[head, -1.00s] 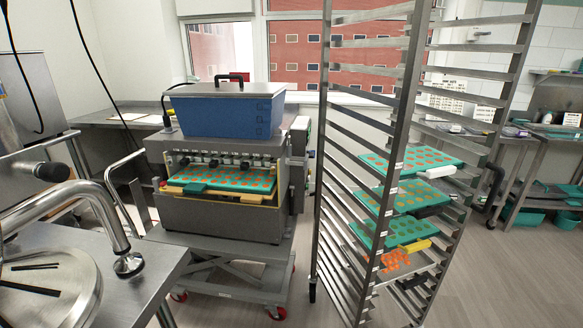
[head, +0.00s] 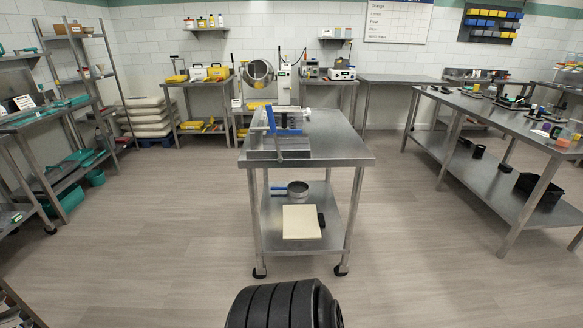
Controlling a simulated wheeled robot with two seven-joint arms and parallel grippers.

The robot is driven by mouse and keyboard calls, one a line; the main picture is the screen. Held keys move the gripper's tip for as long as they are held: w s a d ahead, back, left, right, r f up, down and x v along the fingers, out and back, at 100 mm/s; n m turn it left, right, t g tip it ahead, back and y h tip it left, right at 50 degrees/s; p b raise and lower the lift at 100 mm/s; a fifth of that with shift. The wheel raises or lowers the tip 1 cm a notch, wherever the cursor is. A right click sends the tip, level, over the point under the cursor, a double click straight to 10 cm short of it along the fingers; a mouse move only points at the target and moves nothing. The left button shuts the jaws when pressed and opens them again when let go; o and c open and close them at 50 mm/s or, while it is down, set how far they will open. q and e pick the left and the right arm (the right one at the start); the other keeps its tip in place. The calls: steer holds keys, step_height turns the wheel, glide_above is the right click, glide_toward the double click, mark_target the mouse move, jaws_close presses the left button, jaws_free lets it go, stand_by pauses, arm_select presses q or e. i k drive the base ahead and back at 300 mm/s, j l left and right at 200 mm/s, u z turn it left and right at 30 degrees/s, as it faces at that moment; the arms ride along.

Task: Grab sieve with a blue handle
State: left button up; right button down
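A round grey metal vessel (head: 297,188) with a blue handle pointing left sits on the lower shelf of the steel table in the middle of the head view. It looks like a sieve or pan; its mesh is too small to make out. A grey metal device (head: 265,147) with blue bars stands on that table's top. Neither of my grippers shows in the head view.
The wheeled steel table (head: 335,147) stands ahead with open floor around it. A cream board (head: 301,222) lies on its lower shelf. A long steel bench (head: 500,115) is at right, a shelf with teal trays (head: 70,165) at left.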

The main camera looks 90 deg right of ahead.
mark_target(296, 188)
steer(key=z, duration=2.8)
steer(key=u, duration=0.2)
steer(key=i+j+u, duration=0.4)
steer(key=i, duration=0.35)
steer(key=i+u, duration=0.4)
steer(key=i, duration=0.35)
steer(key=i+z, duration=0.1)
steer(key=i, duration=0.45)
steer(key=i+j+z, duration=0.15)
steer(key=i, duration=0.35)
steer(key=i+j+z, duration=0.1)
steer(key=i, duration=0.45)
steer(key=i+j+z, duration=0.15)
steer(key=i+j, duration=0.15)
steer(key=i, duration=0.2)
steer(key=i+j+z, duration=0.1)
steer(key=i+j, duration=0.15)
steer(key=i, duration=0.3)
steer(key=i+j+z, duration=0.15)
steer(key=i+j, duration=0.15)
steer(key=i, duration=0.2)
